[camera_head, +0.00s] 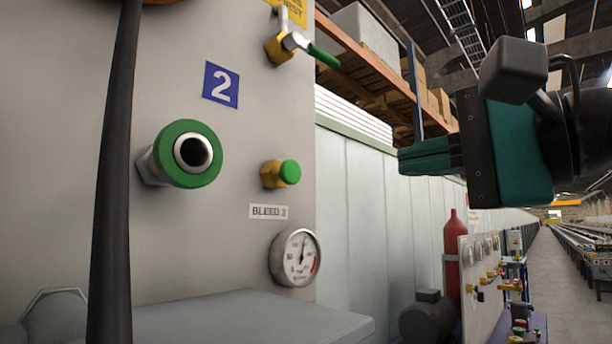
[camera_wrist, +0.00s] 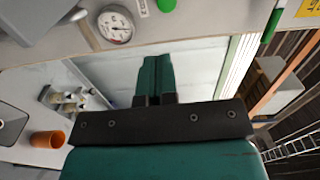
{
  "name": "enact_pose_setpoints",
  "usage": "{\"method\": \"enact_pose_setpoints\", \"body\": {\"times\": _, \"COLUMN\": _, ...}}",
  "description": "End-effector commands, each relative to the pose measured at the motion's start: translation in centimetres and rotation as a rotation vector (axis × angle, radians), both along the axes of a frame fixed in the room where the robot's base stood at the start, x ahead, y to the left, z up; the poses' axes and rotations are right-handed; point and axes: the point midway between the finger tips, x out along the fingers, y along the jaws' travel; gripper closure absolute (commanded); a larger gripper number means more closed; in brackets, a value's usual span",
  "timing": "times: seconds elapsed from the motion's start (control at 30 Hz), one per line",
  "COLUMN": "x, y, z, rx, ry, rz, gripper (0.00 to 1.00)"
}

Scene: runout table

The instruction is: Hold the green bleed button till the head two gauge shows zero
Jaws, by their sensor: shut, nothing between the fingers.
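The green bleed button (camera_head: 290,173) sits on a brass fitting on the grey panel, above a "BLEED 2" label (camera_head: 269,211). Part of it shows at the top edge of the wrist view (camera_wrist: 167,4). The head two gauge (camera_head: 296,257) is below the label; its needle points roughly upward, and its exact reading is too small to tell. The gauge also shows in the wrist view (camera_wrist: 115,26). My gripper (camera_head: 402,160) is shut and empty, its green fingers pointing left. It is right of the button in the head view, apart from it.
A large green-ringed port (camera_head: 188,153) and a blue "2" sign (camera_head: 221,85) are on the panel. A green-handled valve (camera_head: 290,44) is above the button. A grey ledge (camera_head: 240,318) juts out below the gauge. An orange cup (camera_wrist: 47,139) shows in the wrist view.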

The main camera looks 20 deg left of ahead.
Motion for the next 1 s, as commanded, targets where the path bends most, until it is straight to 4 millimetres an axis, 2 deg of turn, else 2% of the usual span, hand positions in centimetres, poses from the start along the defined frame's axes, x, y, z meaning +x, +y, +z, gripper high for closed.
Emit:
{"method": "enact_pose_setpoints", "body": {"times": 0.1, "x": -0.2, "y": 0.2, "z": 0.8, "rx": 0.034, "ry": 0.014, "rz": 0.008, "gripper": 1.0}}
{"method": "enact_pose_setpoints", "body": {"times": 0.47, "x": 0.1, "y": 0.6, "z": 0.8, "rx": 0.03, "ry": 0.016, "rz": 0.007, "gripper": 1.0}}
{"method": "enact_pose_setpoints", "body": {"times": 0.67, "x": 1.2, "y": 3.5, "z": 1.1, "rx": 0.027, "ry": 0.019, "rz": 0.011, "gripper": 1.0}}
{"method": "enact_pose_setpoints", "body": {"times": 1.0, "x": 3.9, "y": 10.1, "z": 1.2, "rx": 0.026, "ry": 0.018, "rz": 0.008, "gripper": 1.0}}
